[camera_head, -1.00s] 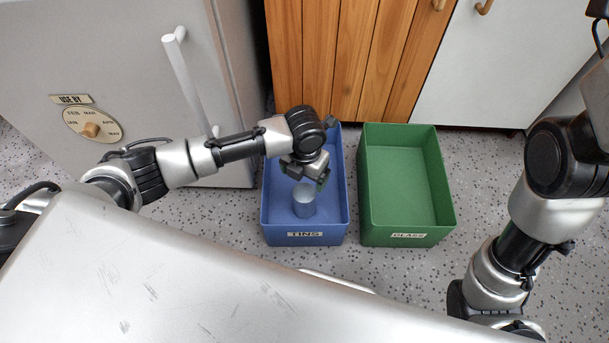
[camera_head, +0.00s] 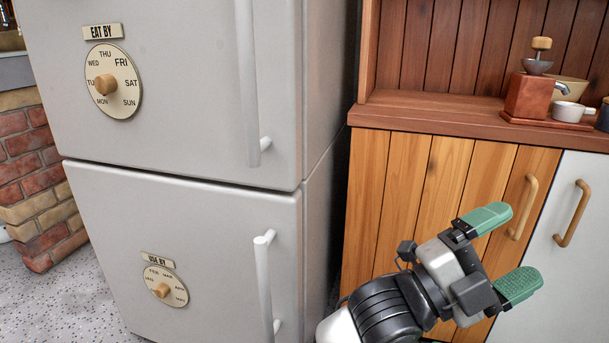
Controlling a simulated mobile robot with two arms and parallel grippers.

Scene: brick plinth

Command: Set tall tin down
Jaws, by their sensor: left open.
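My left gripper (camera_head: 507,250) is at the lower right of the head view, in front of the wooden cupboard. Its two green-padded fingers are spread apart with nothing between them. The tall tin is not in view now, and neither is the blue TINS box. My right gripper is not in view.
A grey fridge (camera_head: 190,200) with white handles and two dials fills the left and middle. A wooden counter (camera_head: 440,115) holds a coffee grinder (camera_head: 530,95) and a small white cup (camera_head: 567,111). A brick plinth (camera_head: 30,180) stands at the far left. Speckled floor (camera_head: 60,305) shows lower left.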

